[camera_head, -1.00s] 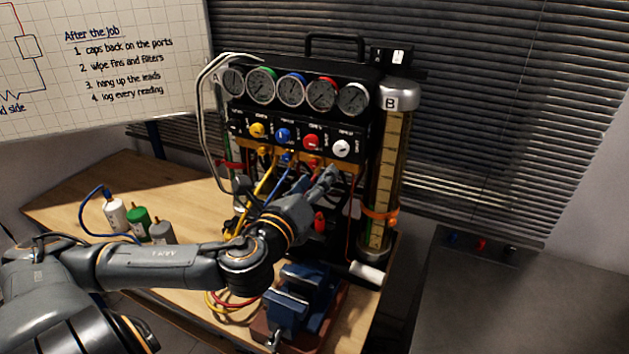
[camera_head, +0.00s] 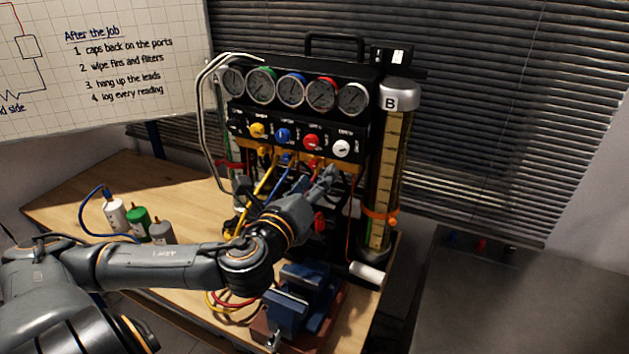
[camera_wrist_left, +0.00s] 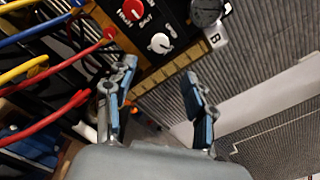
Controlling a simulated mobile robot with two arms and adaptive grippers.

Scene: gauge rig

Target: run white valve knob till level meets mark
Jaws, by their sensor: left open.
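The white valve knob (camera_head: 341,148) is at the right end of the knob row on the black gauge rig. It also shows in the left wrist view (camera_wrist_left: 160,43), beyond my fingertips. My left gripper (camera_head: 328,176) is open and empty, just below the knob and apart from it. In the left wrist view its two fingers (camera_wrist_left: 158,80) stand spread. The sight tube marked B (camera_head: 385,190) stands upright at the rig's right, with an orange mark ring (camera_head: 379,215) low on it. The liquid level in the tube is hard to make out. My right gripper is not in view.
Yellow, blue and red knobs (camera_head: 311,142) sit left of the white one, under several gauges (camera_head: 322,95). Hoses (camera_wrist_left: 55,68) hang close to my left gripper. A blue vise (camera_head: 300,295) stands in front, and bottles (camera_head: 138,222) stand at left on the wooden bench (camera_head: 85,190).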

